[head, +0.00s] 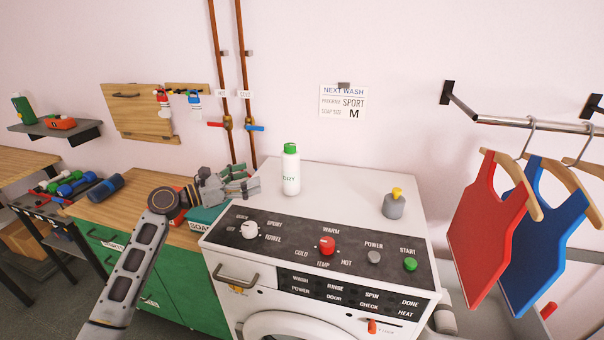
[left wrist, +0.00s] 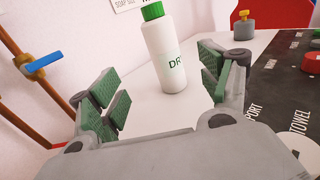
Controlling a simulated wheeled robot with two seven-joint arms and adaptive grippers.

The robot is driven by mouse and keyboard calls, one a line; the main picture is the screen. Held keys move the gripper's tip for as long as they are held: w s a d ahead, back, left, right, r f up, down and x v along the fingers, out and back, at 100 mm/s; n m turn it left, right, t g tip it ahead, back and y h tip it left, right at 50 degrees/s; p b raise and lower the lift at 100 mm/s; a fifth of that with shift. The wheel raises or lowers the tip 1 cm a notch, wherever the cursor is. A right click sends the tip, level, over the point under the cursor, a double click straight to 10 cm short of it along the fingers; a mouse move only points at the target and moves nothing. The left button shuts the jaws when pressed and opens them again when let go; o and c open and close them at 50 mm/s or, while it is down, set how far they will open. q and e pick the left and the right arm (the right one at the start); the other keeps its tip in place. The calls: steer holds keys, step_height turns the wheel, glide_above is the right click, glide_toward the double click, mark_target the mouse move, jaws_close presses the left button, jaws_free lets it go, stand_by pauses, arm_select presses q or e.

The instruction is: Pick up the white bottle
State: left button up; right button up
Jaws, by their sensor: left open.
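The white bottle (head: 291,172) has a green cap and green lettering. It stands upright on top of the washing machine (head: 335,185), toward the back left. My left gripper (head: 240,183) is to the left of the bottle, at the machine's left edge, open and empty. In the left wrist view the bottle (left wrist: 166,52) stands ahead of the open fingers (left wrist: 160,98), roughly between them and apart from both. My right gripper does not show in either view.
A grey weight-like object with a yellow top (head: 394,204) stands on the machine's right. The control panel (head: 320,250) lies along its front. Copper pipes (head: 228,90) with red and blue valves run up the wall behind. Red and blue tops (head: 487,225) hang at right.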

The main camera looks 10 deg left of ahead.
mark_target(283, 167)
arm_select(q)
steer(key=p+x, duration=0.1)
steer(key=x, duration=0.8)
steer(key=shift+d, duration=0.2)
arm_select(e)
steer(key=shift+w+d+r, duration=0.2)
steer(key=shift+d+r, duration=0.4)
arm_select(q)
steer(key=shift+w, duration=0.1)
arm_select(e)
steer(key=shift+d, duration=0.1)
arm_select(q)
steer(key=shift+p+x, duration=0.5)
steer(key=shift+x, duration=1.2)
steer(key=shift+w+d+r, duration=0.1)
steer(key=shift+w+d, duration=0.4)
steer(key=shift+d, duration=0.3)
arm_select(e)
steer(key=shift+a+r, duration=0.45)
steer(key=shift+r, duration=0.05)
